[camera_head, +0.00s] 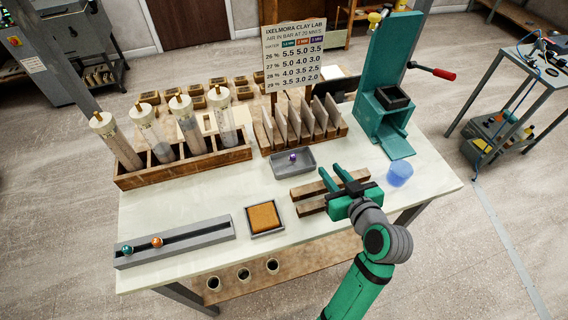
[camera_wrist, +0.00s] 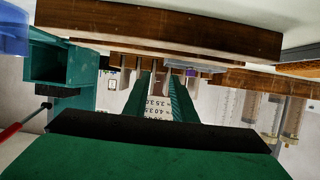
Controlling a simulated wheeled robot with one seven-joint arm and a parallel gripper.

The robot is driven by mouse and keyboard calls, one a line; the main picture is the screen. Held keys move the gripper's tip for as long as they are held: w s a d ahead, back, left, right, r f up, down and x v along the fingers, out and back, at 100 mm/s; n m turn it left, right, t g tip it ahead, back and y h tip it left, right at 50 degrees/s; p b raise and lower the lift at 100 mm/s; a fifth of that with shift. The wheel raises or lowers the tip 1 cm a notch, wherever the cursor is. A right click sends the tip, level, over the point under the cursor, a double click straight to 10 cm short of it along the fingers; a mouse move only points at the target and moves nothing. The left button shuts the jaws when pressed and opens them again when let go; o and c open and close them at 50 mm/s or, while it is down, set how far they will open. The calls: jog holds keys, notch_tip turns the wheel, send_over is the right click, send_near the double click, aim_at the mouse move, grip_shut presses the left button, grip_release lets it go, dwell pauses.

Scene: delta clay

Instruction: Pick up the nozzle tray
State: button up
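The nozzle tray (camera_head: 281,170) is a small grey, shallow tray on the worktop, in front of the wooden rack of clay slabs. One small purple nozzle (camera_head: 292,157) sits in it. In the wrist view, which looks upside down, part of a grey tray (camera_wrist: 203,66) shows beyond the fingers. My gripper (camera_head: 330,170) is open, with its two green fingers apart and nothing between them. It is to the right of the tray and appears above the worktop, over wooden bars (camera_head: 312,207). The fingers (camera_wrist: 160,80) also show apart in the wrist view, with the sign behind them.
Slab rack (camera_head: 300,145) and sign (camera_head: 293,55) stand behind the tray. Left are a wooden tube rack (camera_head: 185,168) and a grey rail (camera_head: 190,238) with teal and orange nozzles. An orange-filled box (camera_head: 264,218) lies in front. A blue cup (camera_head: 399,174) and green press (camera_head: 384,85) are right.

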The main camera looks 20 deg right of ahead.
aim_at(313, 156)
jog(key=x, duration=0.3)
jog(key=a+x, duration=0.1)
jog(key=shift+w+f, duration=0.15)
jog(key=shift+w, duration=0.2)
jog(key=shift+x, duration=3.1)
grip_shut()
